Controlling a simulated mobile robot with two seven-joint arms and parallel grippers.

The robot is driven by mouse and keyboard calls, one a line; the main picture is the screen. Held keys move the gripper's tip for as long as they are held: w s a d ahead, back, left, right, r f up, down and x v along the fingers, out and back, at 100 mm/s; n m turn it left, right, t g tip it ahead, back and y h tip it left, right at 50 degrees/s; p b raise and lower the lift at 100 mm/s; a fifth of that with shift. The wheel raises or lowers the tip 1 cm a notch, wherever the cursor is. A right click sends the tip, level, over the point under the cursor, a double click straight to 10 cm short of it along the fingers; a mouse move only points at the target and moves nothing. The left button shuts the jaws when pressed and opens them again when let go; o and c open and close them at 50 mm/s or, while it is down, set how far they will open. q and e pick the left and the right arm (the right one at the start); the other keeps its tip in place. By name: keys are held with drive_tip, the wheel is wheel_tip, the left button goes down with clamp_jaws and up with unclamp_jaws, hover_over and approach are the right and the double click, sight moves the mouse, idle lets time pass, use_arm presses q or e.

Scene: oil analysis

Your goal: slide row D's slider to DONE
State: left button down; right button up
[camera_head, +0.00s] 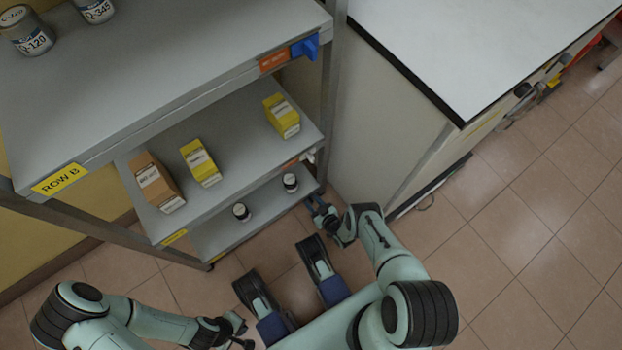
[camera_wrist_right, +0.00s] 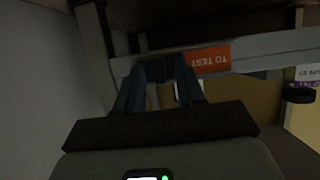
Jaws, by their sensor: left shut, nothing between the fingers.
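The bottom shelf (camera_head: 261,224) of the rack carries two small dark bottles. My right gripper (camera_head: 318,207) is at this shelf's right front end, beside the rack post. In the right wrist view, the two dark blue fingers of the right gripper (camera_wrist_right: 160,68) stand apart at a grey shelf rail (camera_wrist_right: 262,47). An upside-down orange TO TEST label (camera_wrist_right: 207,57) is on that rail, just right of the fingers. Row D's slider cannot be clearly made out; the area at the fingertips is dark. My left gripper (camera_head: 243,337) is shut and empty, low and away from the rack.
The top shelf has a yellow ROW B label (camera_head: 60,179) and a blue slider (camera_head: 305,46) at its right end, beside an orange label (camera_head: 274,61). The middle shelf (camera_head: 235,140) holds boxes. A white-topped counter (camera_head: 450,50) stands at the right. Tiled floor (camera_head: 520,250) is open at the lower right.

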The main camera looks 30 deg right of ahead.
clamp_jaws()
drive_tip(key=shift+w, duration=0.1)
idle(1.3)
